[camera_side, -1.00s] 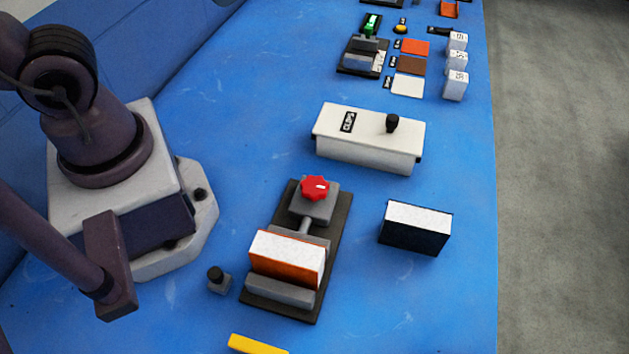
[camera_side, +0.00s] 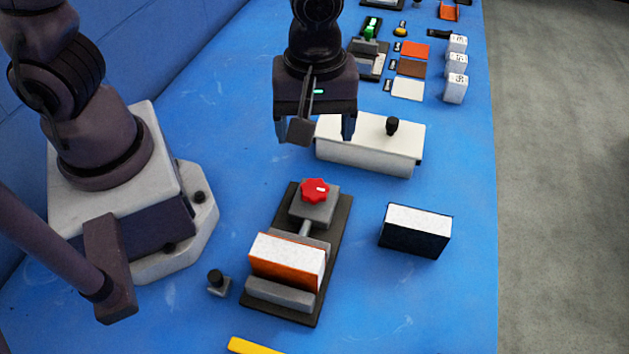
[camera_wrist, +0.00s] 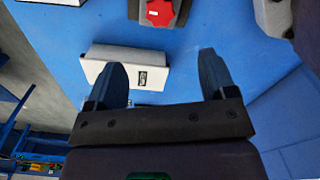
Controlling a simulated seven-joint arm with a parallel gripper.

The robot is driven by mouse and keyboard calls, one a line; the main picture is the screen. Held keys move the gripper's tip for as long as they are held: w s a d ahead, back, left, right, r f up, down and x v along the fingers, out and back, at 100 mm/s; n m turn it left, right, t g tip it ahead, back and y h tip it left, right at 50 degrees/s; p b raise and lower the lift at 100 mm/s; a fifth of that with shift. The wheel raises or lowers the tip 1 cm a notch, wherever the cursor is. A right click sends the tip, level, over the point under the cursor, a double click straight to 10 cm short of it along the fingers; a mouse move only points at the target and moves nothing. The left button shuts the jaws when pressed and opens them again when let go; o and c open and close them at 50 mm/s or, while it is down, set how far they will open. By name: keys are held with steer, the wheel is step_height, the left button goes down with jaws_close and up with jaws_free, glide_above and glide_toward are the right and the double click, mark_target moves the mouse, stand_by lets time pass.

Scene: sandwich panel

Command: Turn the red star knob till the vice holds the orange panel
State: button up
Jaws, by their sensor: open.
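The red star knob (camera_side: 315,191) sits on the grey block at the far end of the vice (camera_side: 337,238) in the side view. It also shows at the top edge of the wrist view (camera_wrist: 160,11). The orange panel (camera_side: 285,270), with a white top, stands upright between the vice's jaws; I cannot tell whether both jaws touch it. My gripper (camera_side: 318,135) is open and empty, above the table beyond the knob and beside the white clips box.
The white clips box (camera_side: 350,152) with a black knob stands behind the vice. A dark block with a white top (camera_side: 413,232) stands right of the vice. A small black-topped post (camera_side: 217,281) is at its left. Coloured tiles and white cubes (camera_side: 456,64) lie farther back.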

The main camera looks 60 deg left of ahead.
mark_target(315, 188)
steer(key=shift+n, duration=0.3)
step_height(315, 188, down, 13)
stand_by(0.4)
steer(key=c, duration=0.9)
